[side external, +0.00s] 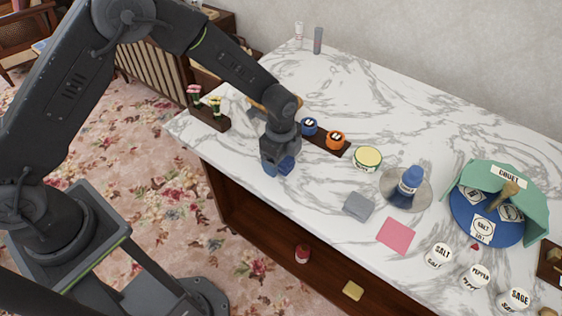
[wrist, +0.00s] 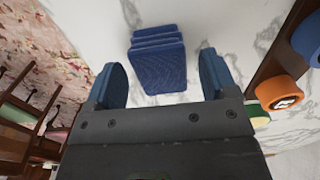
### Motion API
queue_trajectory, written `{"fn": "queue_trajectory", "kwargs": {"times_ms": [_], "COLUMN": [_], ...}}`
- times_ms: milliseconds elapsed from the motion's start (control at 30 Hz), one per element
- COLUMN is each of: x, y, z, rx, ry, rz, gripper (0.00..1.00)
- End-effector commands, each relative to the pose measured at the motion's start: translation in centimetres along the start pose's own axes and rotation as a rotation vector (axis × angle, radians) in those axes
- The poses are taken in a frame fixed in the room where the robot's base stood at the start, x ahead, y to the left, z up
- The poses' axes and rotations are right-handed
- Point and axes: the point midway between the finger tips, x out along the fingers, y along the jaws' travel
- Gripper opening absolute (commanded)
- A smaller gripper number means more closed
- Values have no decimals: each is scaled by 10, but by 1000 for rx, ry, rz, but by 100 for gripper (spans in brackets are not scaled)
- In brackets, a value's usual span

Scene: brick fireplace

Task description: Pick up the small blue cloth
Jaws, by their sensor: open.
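The small blue cloth (wrist: 158,65) looks like a folded, layered dark blue pad on the marble counter in the wrist view. In the side external view a bit of the blue cloth (side external: 287,165) shows beside my gripper's fingers near the counter's front edge. My gripper (wrist: 168,85) is open, with one blue finger on either side of the near part of the cloth and clear gaps between. It also shows in the side external view (side external: 277,168), pointing down over the counter and partly hiding the cloth. Nothing is held.
A dark wooden rack (side external: 325,143) with blue and orange round containers stands just behind my gripper. A flower holder (side external: 210,118) is to the left. A grey cloth (side external: 358,206) and a pink cloth (side external: 396,236) lie to the right. The marble between is clear.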

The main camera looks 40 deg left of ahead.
Motion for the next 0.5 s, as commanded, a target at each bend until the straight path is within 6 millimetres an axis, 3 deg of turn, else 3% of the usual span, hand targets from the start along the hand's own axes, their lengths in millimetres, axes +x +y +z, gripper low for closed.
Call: {"fn": "queue_trajectory", "kwargs": {"times_ms": [300, 500], "x": [7, 7], "y": [0, 0], "z": [0, 0], "rx": [0, 0], "ry": [1, 1], "rz": [-2, -2], "gripper": [79, 61]}}
